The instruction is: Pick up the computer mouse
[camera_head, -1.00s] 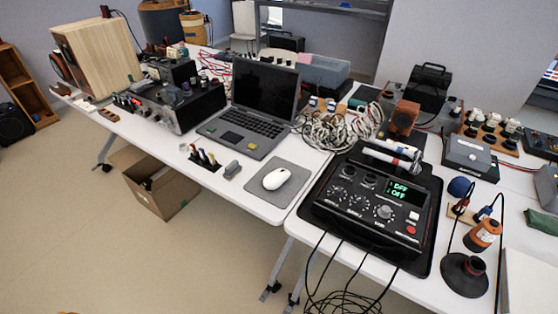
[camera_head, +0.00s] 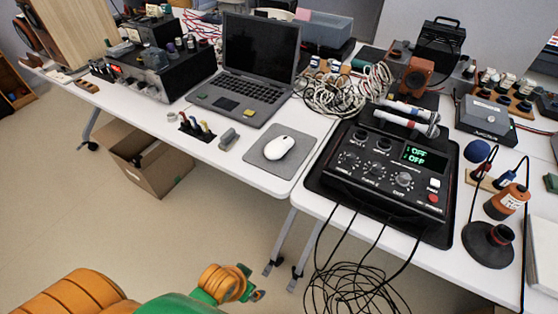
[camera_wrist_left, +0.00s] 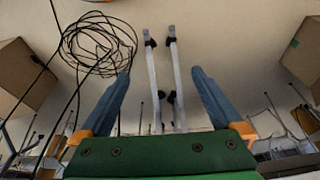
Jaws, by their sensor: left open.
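The white computer mouse (camera_head: 279,147) lies on a grey mouse pad (camera_head: 258,158) near the front edge of the white table, in front of the laptop. My left gripper (camera_head: 252,284) shows low in the head view, below and in front of the table edge, apart from the mouse. In the left wrist view my left gripper (camera_wrist_left: 160,95) has its two blue fingers spread wide with nothing between them. The mouse does not show in the left wrist view. My right gripper is in neither view.
An open laptop (camera_head: 245,85) stands behind the mouse pad. A small grey block (camera_head: 229,137) lies left of the pad. Black cables (camera_head: 355,285) hang to the floor. A cardboard box (camera_head: 150,165) sits below the table.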

